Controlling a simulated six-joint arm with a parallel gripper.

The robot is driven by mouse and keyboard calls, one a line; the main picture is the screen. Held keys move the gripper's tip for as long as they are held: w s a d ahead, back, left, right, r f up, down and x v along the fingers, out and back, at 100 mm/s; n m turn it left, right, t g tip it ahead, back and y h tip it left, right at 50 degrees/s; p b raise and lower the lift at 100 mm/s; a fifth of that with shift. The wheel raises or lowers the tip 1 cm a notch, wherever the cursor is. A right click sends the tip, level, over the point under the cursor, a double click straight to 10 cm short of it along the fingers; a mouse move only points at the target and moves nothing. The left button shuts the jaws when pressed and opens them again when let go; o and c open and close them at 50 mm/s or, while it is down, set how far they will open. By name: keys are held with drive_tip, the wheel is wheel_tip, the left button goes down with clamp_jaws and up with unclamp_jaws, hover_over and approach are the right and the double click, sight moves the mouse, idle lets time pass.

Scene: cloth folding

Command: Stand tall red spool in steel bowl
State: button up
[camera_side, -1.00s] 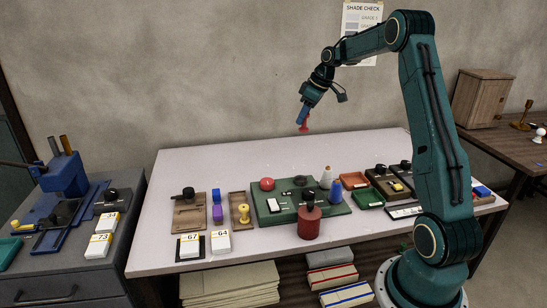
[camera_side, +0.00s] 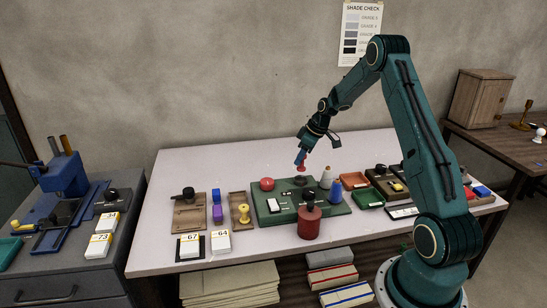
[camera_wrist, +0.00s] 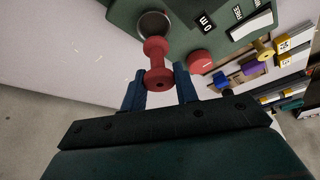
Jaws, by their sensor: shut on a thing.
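My gripper (camera_side: 301,157) is shut on the tall red spool (camera_side: 303,168), which hangs slightly tilted below the blue fingers, above the green board. In the wrist view the red spool (camera_wrist: 156,62) lies between the two blue fingertips (camera_wrist: 160,82), its far end pointing at the steel bowl. The steel bowl (camera_wrist: 153,24) shows there as a dark round opening with a pale rim on the green board. In the side view the bowl (camera_side: 300,181) is a small dark round shape just below the spool. A small gap appears between them.
A yellow spool (camera_side: 244,213) stands in a wooden tray left. The table's back strip is clear.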

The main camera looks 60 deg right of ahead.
sight(301, 167)
drive_tip(key=shift+f, duration=2.4)
drive_tip(key=shift+f, duration=0.1)
drive_tip(key=o, duration=0.9)
drive_tip(key=shift+o, duration=0.2)
drive_tip(key=v, duration=1.2)
drive_tip(key=shift+w, duration=0.1)
